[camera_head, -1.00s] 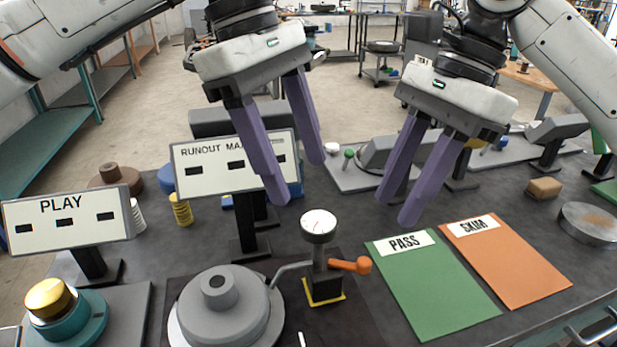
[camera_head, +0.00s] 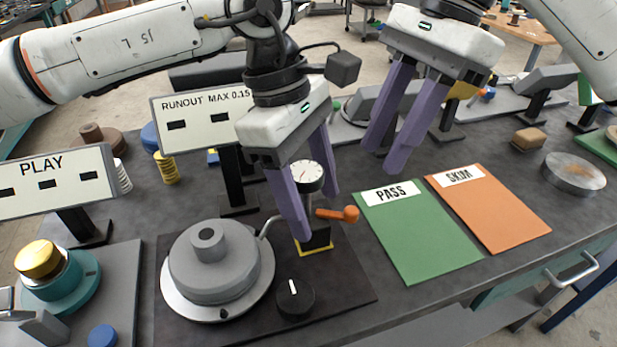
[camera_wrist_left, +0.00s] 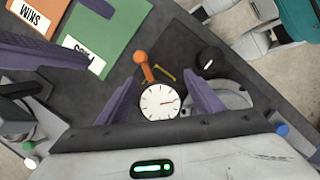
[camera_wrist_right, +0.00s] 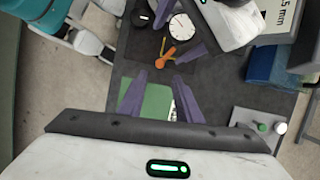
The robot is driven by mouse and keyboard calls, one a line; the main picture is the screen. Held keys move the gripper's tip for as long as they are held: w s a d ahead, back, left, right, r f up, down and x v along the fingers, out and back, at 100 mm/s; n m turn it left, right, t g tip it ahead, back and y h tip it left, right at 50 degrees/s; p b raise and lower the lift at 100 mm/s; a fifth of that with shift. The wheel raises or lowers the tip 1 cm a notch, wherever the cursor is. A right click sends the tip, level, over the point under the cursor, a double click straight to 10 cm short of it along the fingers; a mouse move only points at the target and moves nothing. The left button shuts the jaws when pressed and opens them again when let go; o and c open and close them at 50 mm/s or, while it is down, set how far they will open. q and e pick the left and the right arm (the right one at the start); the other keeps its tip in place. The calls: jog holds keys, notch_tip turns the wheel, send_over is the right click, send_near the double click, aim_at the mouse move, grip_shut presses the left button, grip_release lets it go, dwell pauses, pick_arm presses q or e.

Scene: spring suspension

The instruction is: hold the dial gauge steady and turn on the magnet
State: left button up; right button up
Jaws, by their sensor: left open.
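The dial gauge (camera_head: 307,176) has a round white face and stands upright on a dark magnetic base (camera_head: 316,240) with a yellow edge. An orange lever (camera_head: 340,214) sticks out to its right. My left gripper (camera_head: 318,215) is open, its purple fingers reaching down on either side of the gauge. In the left wrist view the gauge face (camera_wrist_left: 160,102) lies between the fingers with gaps visible. Whether a finger touches it cannot be told. My right gripper (camera_head: 380,160) is open and empty above the bench, behind the green PASS mat.
A grey round fixture (camera_head: 212,262) stands left of the gauge, with a black knob (camera_head: 294,298) in front. The PASS mat (camera_head: 425,245) and orange SKIM mat (camera_head: 495,215) lie to the right. PLAY (camera_head: 55,188) and RUNOUT MAX (camera_head: 190,122) signs stand at the left and back.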

pick_arm(q)
jog(key=c, duration=1.4)
jog(key=shift+c, duration=0.2)
pick_arm(e)
jog(key=c, duration=0.7)
jog(key=n, duration=0.3)
jog(key=shift+s+d+t, duration=0.2)
jog(key=shift+s+t, duration=0.1)
jog(key=shift+s, duration=0.1)
grip_shut()
jog(key=s+d+n+t+y, duration=0.1)
jog(key=s+n, duration=0.5)
jog(key=n, duration=0.9)
jog(key=s+d+n+t+y, duration=0.1)
jog(key=s+n+t, duration=0.3)
jog(key=n, duration=1.1)
jog(key=shift+s+d+f, duration=0.35)
jog(key=shift+s+d, duration=0.45)
jog(key=shift+s, duration=0.05)
